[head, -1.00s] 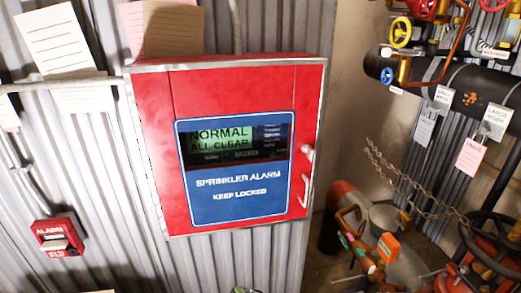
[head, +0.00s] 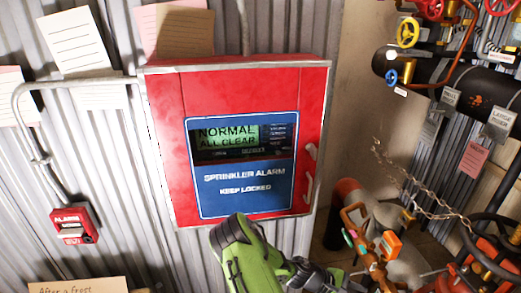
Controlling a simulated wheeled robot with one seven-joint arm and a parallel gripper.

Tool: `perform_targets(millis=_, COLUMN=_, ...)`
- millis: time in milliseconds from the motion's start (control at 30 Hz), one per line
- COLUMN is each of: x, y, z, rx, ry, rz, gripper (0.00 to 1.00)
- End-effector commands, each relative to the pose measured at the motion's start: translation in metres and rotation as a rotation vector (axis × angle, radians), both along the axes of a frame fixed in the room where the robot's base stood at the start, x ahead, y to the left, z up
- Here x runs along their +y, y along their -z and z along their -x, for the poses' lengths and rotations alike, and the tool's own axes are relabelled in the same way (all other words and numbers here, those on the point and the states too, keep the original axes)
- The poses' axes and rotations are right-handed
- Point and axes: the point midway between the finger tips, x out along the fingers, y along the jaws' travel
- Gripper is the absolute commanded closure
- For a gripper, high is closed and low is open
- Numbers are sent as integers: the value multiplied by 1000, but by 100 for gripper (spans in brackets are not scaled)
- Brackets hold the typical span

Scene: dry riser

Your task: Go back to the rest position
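A green and dark part of my arm (head: 250,258) rises from the bottom edge in front of the lower edge of the red sprinkler alarm cabinet (head: 160,145). I cannot make out my gripper's fingers in this view. The cabinet hangs on the corrugated wall with its door closed. Its window display (head: 228,137) reads "NORMAL ALL CLEAR". A blue panel (head: 245,178) below reads "SPRINKLER ALARM KEEP LOCKED". A pale handle (head: 309,175) sits on the door's right side.
A small red alarm box (head: 74,225) is on the wall at left, beside a grey conduit (head: 20,105). At right are a black pipe (head: 460,80) with tags, a hanging chain (head: 420,185), valves and an orange-handled tool (head: 385,245). Paper notes hang on the wall.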

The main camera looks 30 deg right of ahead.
Motion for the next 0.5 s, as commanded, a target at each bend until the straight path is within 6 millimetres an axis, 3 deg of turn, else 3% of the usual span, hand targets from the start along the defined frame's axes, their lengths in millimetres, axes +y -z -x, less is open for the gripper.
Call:
perform_targets(millis=100, x=45, y=-37, z=-37, rx=-254, ry=104, rz=-90, gripper=66)
perform_targets(millis=300, x=127, y=-112, z=-84, rx=-610, ry=224, rz=-283, gripper=66)
perform_targets(millis=500, x=209, y=-207, z=-96, rx=-888, ry=261, rz=-496, gripper=66)
